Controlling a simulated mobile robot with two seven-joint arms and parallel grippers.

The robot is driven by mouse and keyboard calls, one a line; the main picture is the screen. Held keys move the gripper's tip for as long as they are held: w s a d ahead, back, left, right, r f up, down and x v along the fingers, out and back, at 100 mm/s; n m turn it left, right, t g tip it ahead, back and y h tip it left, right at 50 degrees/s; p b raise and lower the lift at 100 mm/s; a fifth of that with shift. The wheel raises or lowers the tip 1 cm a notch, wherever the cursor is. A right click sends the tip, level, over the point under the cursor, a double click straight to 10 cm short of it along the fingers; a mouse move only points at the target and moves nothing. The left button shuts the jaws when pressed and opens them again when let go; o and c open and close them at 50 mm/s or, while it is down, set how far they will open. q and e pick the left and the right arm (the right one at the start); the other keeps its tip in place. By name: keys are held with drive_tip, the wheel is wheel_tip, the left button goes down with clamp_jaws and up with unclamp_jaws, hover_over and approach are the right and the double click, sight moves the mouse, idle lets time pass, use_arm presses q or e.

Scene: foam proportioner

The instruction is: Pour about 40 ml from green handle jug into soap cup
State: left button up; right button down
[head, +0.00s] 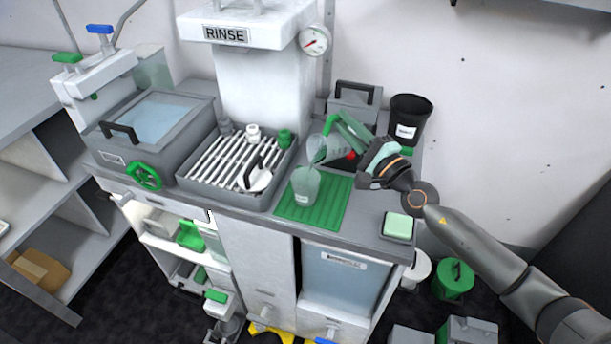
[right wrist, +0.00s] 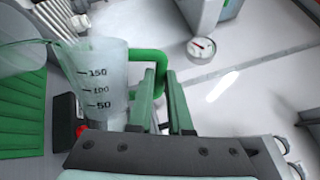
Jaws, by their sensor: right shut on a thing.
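The green handle jug (head: 338,150) is a clear measuring jug, tilted to the left with its lip above the soap cup (head: 304,187). Green liquid shows near its lip. My right gripper (head: 362,143) is shut on the green handle. In the right wrist view the jug (right wrist: 103,75) shows marks 50, 100 and 150, and the fingers (right wrist: 164,100) are around the handle (right wrist: 150,58). The frosted soap cup stands upright on the green mat (head: 325,207); part of it shows in the right wrist view (right wrist: 18,55). Its liquid level cannot be told. My left gripper is out of view.
A slatted drain tray (head: 215,155) with small items lies left of the cup. A black labelled bin (head: 408,118) and a grey box (head: 352,103) stand behind the jug. A green sponge (head: 398,225) lies at the front right. The mat's front is clear.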

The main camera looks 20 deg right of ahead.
drive_tip(key=shift+s+a+r+n, duration=0.1)
drive_tip(key=shift+a+r+n, duration=0.25)
drive_tip(key=shift+n, duration=0.35)
idle(0.4)
